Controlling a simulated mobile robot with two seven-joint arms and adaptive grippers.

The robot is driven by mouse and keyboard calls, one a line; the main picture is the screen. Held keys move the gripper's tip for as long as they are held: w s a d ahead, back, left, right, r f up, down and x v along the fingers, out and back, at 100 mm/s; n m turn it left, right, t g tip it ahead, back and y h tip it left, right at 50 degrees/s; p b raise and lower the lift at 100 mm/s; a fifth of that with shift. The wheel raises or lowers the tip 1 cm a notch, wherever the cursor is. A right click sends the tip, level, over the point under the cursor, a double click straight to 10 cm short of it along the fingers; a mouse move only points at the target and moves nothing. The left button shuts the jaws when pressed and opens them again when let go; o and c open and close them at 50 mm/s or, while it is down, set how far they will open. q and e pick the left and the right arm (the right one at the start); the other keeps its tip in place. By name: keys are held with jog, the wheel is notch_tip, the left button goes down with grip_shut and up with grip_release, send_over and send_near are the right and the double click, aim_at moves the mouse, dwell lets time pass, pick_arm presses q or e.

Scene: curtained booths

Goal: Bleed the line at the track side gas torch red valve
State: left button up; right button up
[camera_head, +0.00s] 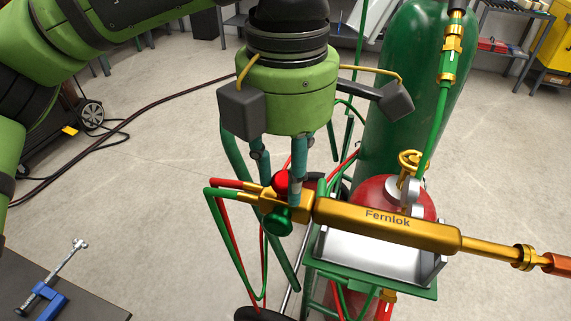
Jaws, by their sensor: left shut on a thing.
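The brass gas torch (388,225), marked "Fernlok", lies roughly level across the right half of the head view, its tip pointing right. At its left end are a red valve knob (281,181) on top and a green valve knob (277,219) below. My left gripper (283,186) reaches down from above, its teal fingers at the red valve, shut on it. One finger passes in front of the brass body, and the exact contact is partly hidden. Red and green hoses run from the torch's left end. My right gripper is not in view.
A tall green gas cylinder (411,100) and a red cylinder (398,194) stand on a green cart with a metal tray (370,254) close behind and below the torch. A dark table (70,297) with a blue clamp (45,300) is at lower left. Open floor lies between.

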pick_arm(q)
jog(key=shift+f+m, duration=0.1)
jog(key=shift+m, duration=0.6)
jog(key=m, duration=0.3)
jog(key=shift+m+p, duration=0.3)
jog(key=shift+p, duration=0.1)
jog(key=o, duration=1.1)
jog(key=shift+o, duration=0.2)
notch_tip(320, 180, up, 12)
